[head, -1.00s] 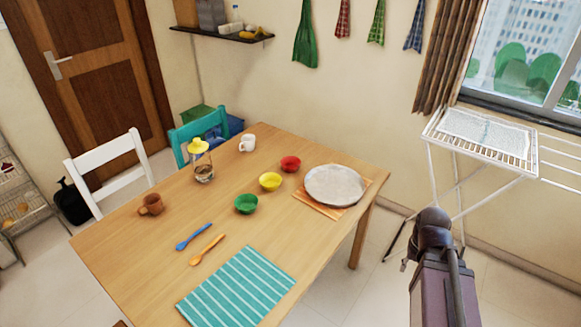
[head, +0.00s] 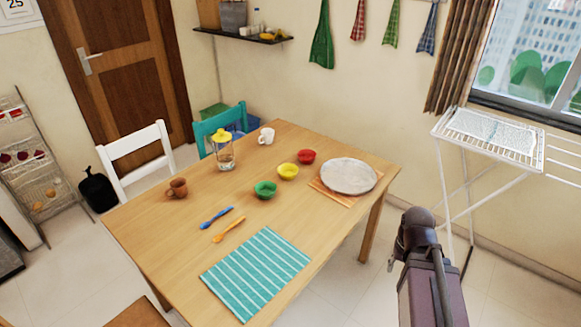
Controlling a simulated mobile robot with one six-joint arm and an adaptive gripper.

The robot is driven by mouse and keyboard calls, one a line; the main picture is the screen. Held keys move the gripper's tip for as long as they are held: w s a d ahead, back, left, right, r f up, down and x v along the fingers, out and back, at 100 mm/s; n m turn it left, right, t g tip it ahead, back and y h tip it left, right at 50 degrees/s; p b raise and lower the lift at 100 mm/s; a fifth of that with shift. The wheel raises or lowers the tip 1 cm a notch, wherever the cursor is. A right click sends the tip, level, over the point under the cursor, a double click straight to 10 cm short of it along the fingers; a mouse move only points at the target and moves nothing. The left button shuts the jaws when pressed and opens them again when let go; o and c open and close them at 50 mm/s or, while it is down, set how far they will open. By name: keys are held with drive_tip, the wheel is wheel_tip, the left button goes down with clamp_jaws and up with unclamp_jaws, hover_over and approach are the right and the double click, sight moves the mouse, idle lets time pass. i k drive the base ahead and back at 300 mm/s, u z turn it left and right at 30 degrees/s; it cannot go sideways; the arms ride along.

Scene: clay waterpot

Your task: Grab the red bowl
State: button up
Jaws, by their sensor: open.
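The red bowl (head: 306,156) sits on the wooden table (head: 160,235), near its far edge. It is the farthest of a slanting row with a yellow bowl (head: 288,171) and a green bowl (head: 265,189). A large pale round plate (head: 349,176) lies on an orange mat just to its right. My arm rises at the lower right, off the table and well away from the red bowl. My gripper cannot be made out in this view.
A glass jar with a yellow lid (head: 224,153), a white mug (head: 266,136), a brown mug (head: 177,188), blue and orange utensils and a striped teal mat (head: 255,274) are on the table. Chairs stand at its far left. A drying rack (head: 489,135) stands right.

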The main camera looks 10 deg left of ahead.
sight(306, 156)
drive_tip(key=u, duration=0.35)
drive_tip(key=k, duration=1.05)
drive_tip(key=z, duration=0.2)
drive_tip(key=i, duration=0.95)
drive_tip(key=z, duration=0.45)
drive_tip(key=i, duration=0.75)
drive_tip(key=u, duration=0.6)
drive_tip(key=i, duration=1)
drive_tip(key=u, duration=0.65)
